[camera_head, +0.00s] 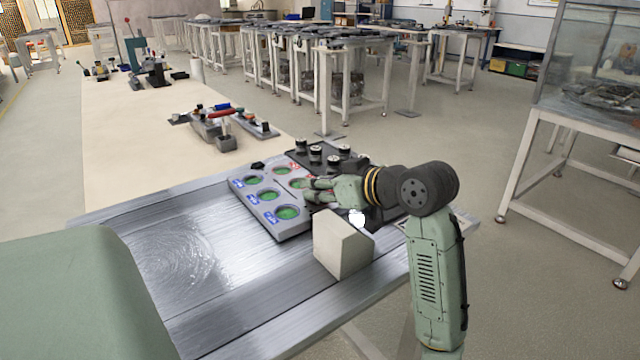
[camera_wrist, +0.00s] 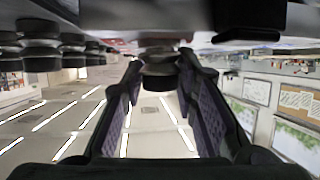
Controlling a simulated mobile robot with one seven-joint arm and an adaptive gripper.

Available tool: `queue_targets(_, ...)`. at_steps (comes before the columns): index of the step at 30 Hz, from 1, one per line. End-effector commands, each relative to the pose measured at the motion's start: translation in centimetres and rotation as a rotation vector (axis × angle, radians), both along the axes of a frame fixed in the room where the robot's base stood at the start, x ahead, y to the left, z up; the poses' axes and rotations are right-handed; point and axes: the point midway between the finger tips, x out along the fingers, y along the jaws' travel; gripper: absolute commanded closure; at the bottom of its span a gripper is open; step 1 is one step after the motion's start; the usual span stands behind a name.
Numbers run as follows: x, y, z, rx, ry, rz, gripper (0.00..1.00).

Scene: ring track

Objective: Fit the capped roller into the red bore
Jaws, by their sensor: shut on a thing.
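A grey block (camera_head: 275,229) has green-floored bores in two columns, blue marks along the left and red marks on the far right. One red-side bore (camera_head: 283,170) is uncovered; another (camera_head: 297,183) is beside my fingertips. My gripper (camera_head: 312,190) reaches in level from the right over the red-side column. In the wrist view my gripper (camera_wrist: 160,78) is shut on a dark roller (camera_wrist: 160,82) with a wider disc at one end. The head view hides the roller behind the fingers. I cannot tell whether it is inside a bore.
Several dark, light-topped rollers (camera_head: 316,153) stand on a black tray behind my gripper; they also show in the wrist view (camera_wrist: 40,45). A pale block (camera_head: 342,246) stands in front of my wrist. The metal tabletop (camera_head: 180,250) is clear on the left.

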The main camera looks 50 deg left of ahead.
Motion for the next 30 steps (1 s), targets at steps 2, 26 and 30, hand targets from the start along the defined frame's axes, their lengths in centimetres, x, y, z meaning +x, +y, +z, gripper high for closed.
queue_targets(2, 0.02, -0.01, 0.04, 0.001, 0.0, 0.0, 1.0)
queue_targets(26, -0.02, 0.01, -0.34, -0.003, 0.001, 0.002, 0.53)
queue_targets(30, 0.15, -0.87, 0.26, -0.001, -0.001, -0.002, 0.53)
